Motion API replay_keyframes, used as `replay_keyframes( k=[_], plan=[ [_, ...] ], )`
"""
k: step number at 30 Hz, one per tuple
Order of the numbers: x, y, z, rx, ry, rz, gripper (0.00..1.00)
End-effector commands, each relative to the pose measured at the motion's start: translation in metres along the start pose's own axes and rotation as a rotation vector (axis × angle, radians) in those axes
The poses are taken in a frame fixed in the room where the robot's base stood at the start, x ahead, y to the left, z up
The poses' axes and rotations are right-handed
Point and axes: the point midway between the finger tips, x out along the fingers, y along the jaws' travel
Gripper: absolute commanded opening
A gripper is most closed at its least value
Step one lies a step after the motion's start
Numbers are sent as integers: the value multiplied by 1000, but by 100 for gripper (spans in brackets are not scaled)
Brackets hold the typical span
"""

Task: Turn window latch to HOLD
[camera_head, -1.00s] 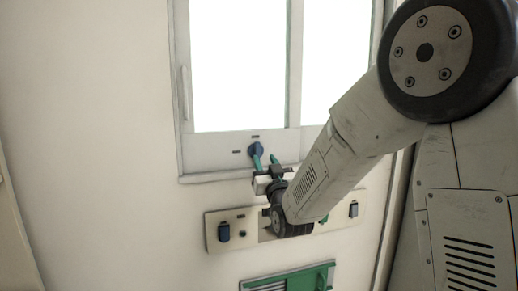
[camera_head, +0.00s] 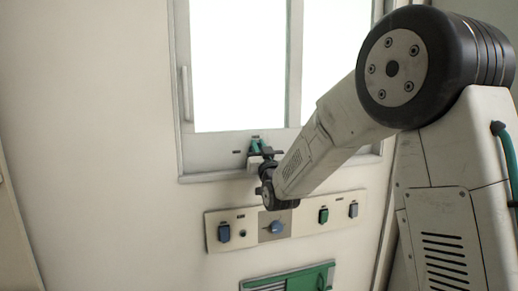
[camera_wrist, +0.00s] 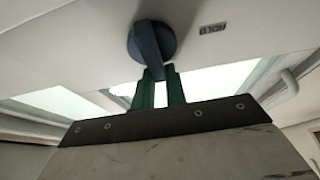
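The window latch is a dark blue round knob with a lever, on the pale panel below the window glass. In the wrist view the latch (camera_wrist: 152,40) is near the top middle, its lever pointing down toward my fingers. A HOLD label (camera_wrist: 212,29) sits to its right. My gripper (camera_wrist: 160,76) has two green fingers, close together with a narrow gap. The lever's lower end is at the fingertips; contact is unclear. In the head view my gripper (camera_head: 256,147) is at the latch, and its fingers mostly hide the knob.
A control panel (camera_head: 262,243) with a blue knob (camera_head: 277,227) and several switches lies below the window sill. A green-framed unit (camera_head: 300,279) is lower still. The window frame (camera_head: 184,100) has a handle on its left side. The wall to the left is bare.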

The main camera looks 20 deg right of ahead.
Motion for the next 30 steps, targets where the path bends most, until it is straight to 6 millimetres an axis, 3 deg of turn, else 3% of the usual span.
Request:
replay_keyframes(
  k=[14,30],
  plan=[
    [-3,-1,7,-51,-17,-22,0],
    [-5,-8,11,-451,-22,-191,0]
  ],
)
